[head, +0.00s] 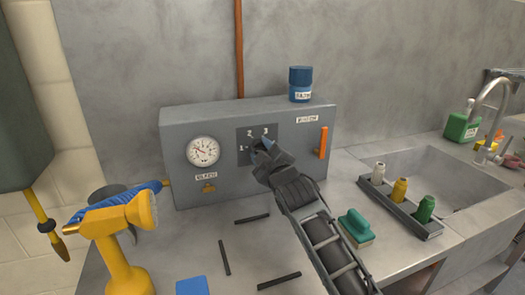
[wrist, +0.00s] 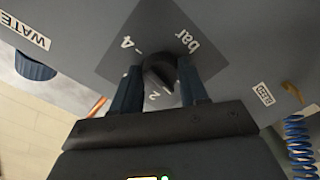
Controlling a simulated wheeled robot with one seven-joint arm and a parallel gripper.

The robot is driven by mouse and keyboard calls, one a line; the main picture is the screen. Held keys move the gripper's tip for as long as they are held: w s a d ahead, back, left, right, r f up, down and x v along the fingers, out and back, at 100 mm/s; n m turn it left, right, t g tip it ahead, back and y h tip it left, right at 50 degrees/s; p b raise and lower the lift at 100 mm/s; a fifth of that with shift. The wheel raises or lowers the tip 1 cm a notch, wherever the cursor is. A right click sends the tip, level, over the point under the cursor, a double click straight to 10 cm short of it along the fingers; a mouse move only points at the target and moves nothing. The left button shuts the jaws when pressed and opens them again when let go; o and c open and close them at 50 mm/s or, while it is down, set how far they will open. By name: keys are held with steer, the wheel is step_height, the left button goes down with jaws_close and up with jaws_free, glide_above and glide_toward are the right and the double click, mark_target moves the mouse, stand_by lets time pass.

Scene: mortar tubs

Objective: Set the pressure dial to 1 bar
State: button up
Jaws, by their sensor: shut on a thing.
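The pressure dial (wrist: 160,72) is a dark round knob on a dark square plate (head: 245,155) on the front of a grey control box. In the wrist view the plate's markings "4", "2" and "bar" show around the knob, and in the head view several numbers show past my gripper. My gripper (head: 262,147) covers the dial in the head view. In the wrist view my gripper (wrist: 160,80) has a finger on each side of the knob and is shut on it. I cannot tell exactly which mark the knob points at.
A round white gauge (head: 203,151) is left of the dial, and an orange lever (head: 323,143) is to its right. A blue can (head: 300,84) stands on the box. Dark strips (head: 252,219) lie on the counter. A green brush (head: 356,225) and a bottle rack (head: 400,206) are right of my arm.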

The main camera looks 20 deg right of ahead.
steer(key=shift+n, duration=0.7)
steer(key=o, duration=1.1)
steer(key=shift+c, duration=0.2)
steer(key=s, duration=0.7)
steer(key=shift+s, duration=0.4)
